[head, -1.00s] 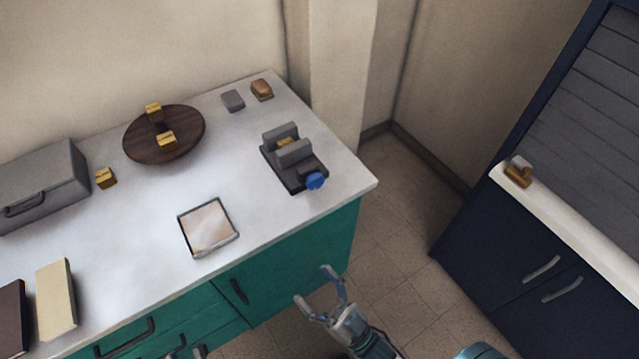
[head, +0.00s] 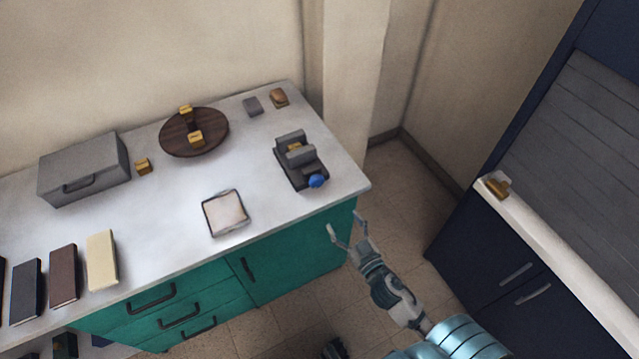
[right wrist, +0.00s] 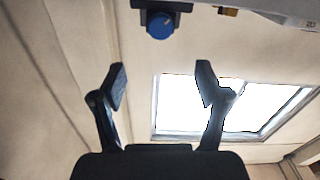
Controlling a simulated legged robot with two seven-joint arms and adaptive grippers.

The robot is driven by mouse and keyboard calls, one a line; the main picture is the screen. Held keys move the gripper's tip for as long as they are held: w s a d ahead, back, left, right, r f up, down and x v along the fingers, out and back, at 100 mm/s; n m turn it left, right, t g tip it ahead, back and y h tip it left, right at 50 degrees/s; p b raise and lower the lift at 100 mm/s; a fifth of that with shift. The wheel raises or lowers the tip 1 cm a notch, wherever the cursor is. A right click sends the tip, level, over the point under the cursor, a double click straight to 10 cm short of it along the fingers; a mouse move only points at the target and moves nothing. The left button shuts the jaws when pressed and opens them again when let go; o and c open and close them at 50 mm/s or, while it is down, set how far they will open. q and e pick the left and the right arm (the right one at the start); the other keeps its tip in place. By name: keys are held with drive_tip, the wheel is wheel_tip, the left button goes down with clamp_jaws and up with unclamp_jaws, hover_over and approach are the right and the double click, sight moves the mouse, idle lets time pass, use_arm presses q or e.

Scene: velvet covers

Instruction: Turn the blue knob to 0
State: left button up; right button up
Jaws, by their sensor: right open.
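The blue knob (head: 316,181) is on the front end of a dark grey vise-like device (head: 300,163) near the right corner of the white counter. A small gold block (head: 294,147) sits between the device's grey jaws. My right gripper (head: 345,226) is open and empty, in front of the counter's right end, below and apart from the knob. In the right wrist view the knob (right wrist: 160,25) shows at the top, beyond the open fingers (right wrist: 161,82). I cannot read any mark on the knob. My left gripper cannot be made out.
The white counter (head: 150,235) holds a grey box (head: 84,168), a round wooden board (head: 181,138) with gold blocks, a square tray (head: 225,213) and several upright books or slabs. A dark blue cabinet (head: 490,255) stands at right. Floor between is clear.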

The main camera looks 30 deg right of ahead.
sight(318, 184)
drive_tip(key=w, duration=1.5)
drive_tip(key=shift+w, duration=0.2)
drive_tip(key=c, duration=1.2)
